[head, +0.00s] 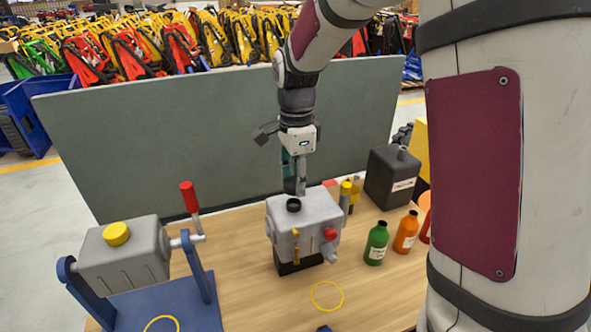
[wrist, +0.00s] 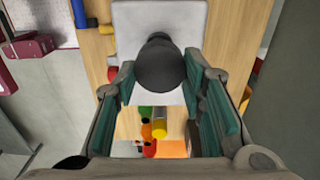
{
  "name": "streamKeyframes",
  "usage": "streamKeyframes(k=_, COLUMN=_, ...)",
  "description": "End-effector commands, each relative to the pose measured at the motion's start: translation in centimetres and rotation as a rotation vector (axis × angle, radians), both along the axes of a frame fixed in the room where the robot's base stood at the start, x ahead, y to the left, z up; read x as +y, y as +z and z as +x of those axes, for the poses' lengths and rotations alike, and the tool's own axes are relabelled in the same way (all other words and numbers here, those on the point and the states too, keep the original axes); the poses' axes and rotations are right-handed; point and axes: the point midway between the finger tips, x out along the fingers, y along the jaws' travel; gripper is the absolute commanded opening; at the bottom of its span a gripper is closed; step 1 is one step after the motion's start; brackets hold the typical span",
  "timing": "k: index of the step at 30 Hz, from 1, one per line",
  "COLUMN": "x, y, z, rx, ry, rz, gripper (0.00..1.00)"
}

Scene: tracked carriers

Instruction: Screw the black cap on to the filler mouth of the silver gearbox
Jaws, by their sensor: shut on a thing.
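The silver gearbox (head: 305,222) stands on the wooden table, with its dark round filler mouth (head: 293,205) on the top face. Its pale top (wrist: 190,22) also shows in the wrist view. My gripper (head: 294,188) points down just above and behind the mouth as the head camera sees it. In the wrist view its teal-padded fingers are shut on the rounded black cap (wrist: 160,68). A smaller dark part, likely the mouth, shows just past the cap. I cannot tell whether cap and mouth touch.
A grey box with a yellow cap (head: 117,234) sits on a blue stand (head: 165,305) at left, with a red-handled lever (head: 190,198). A green bottle (head: 376,243), an orange bottle (head: 406,232) and a dark canister (head: 392,177) stand at right. A yellow ring (head: 327,296) lies in front.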

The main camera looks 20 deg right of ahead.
Motion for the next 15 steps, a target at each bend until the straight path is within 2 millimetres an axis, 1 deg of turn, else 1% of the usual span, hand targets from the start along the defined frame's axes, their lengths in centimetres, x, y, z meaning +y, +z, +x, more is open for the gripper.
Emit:
streamKeyframes(k=1, x=0.0, y=-0.5, z=0.0, rx=0.002, ry=0.0, rz=0.0, gripper=0.23)
streamKeyframes(k=6, x=0.0, y=-1.5, z=0.0, rx=0.001, ry=0.0, rz=0.0, gripper=0.23)
streamKeyframes(k=15, x=0.0, y=-2.0, z=0.0, rx=0.0, ry=0.001, rz=0.0, gripper=0.23)
